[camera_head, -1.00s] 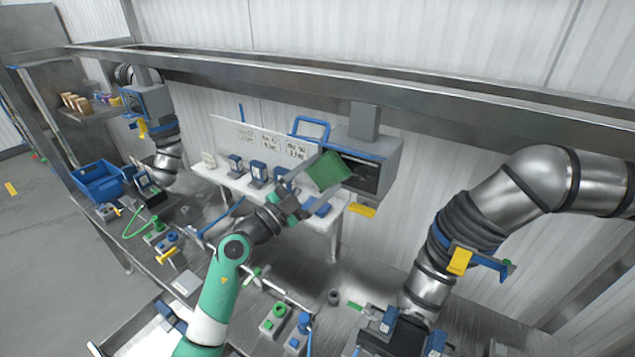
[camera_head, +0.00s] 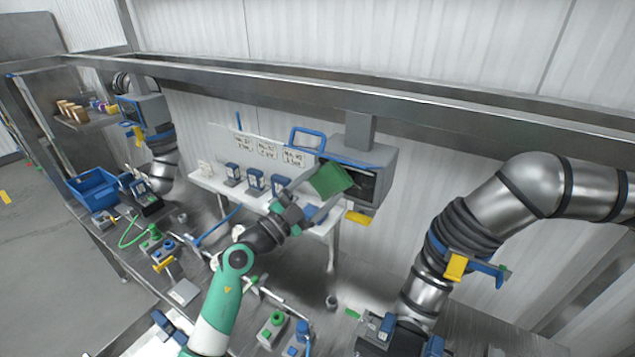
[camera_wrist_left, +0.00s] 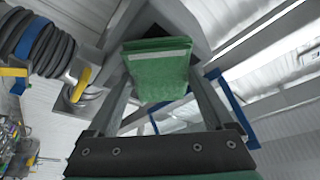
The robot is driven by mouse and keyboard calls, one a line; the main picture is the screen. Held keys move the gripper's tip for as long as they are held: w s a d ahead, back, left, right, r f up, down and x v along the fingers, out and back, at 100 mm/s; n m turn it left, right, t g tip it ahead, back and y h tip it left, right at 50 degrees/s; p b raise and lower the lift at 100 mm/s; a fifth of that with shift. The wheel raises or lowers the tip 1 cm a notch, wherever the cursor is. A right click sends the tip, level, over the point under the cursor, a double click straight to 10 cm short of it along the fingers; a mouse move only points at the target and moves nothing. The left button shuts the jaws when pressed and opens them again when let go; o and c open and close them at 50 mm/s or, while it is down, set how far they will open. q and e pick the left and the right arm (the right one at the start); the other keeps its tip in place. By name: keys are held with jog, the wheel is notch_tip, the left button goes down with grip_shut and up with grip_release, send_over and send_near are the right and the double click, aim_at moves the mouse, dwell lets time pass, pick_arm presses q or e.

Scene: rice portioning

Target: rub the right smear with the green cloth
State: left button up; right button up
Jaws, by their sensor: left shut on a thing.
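The green cloth (camera_head: 330,180) is a folded pad held up in front of the dark opening of the grey box (camera_head: 376,160) at the back. My left gripper (camera_head: 318,190) is shut on the cloth. In the left wrist view the cloth (camera_wrist_left: 158,72) sits between the two long fingers (camera_wrist_left: 158,85), with the dark opening behind it. I cannot make out a smear in either view; the inside of the box is mostly hidden by the cloth and gripper. My right gripper is not in view.
A blue frame handle (camera_head: 308,137) stands at the box's left side and a yellow tab (camera_head: 358,218) below it. A white shelf (camera_head: 215,184) with several small blue devices lies to the left. A large ribbed metal duct (camera_head: 455,228) stands at the right.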

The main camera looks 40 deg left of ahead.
aim_at(338, 188)
pick_arm(q)
jog(key=d, duration=0.1)
jog(key=p, duration=0.1)
jog(key=d+p, duration=0.1)
jog(key=shift+w+d+r, duration=0.25)
jog(key=shift+d, duration=0.1)
jog(key=shift+d+f, duration=0.1)
jog(key=shift+d, duration=0.1)
jog(key=shift+w+d+p, duration=0.1)
jog(key=shift+d+p, duration=0.2)
jog(key=shift+p, duration=0.1)
jog(key=d+p, duration=0.1)
jog(key=d, duration=0.1)
jog(key=shift+w+d+p, duration=0.3)
jog(key=shift+w+p, duration=0.05)
jog(key=shift+w+d, duration=0.1)
jog(key=shift+d, duration=0.3)
jog(key=shift+p, duration=0.55)
jog(key=shift+s+a, duration=0.2)
jog(key=shift+a, duration=0.75)
jog(key=shift+s+a, duration=0.15)
jog(key=shift+a, duration=0.8)
jog(key=shift+s+a, duration=0.2)
jog(key=shift+a, duration=0.55)
jog(key=shift+s+a, duration=0.15)
jog(key=shift+a, duration=0.6)
jog(key=shift+s+a, duration=0.2)
jog(key=shift+a, duration=0.55)
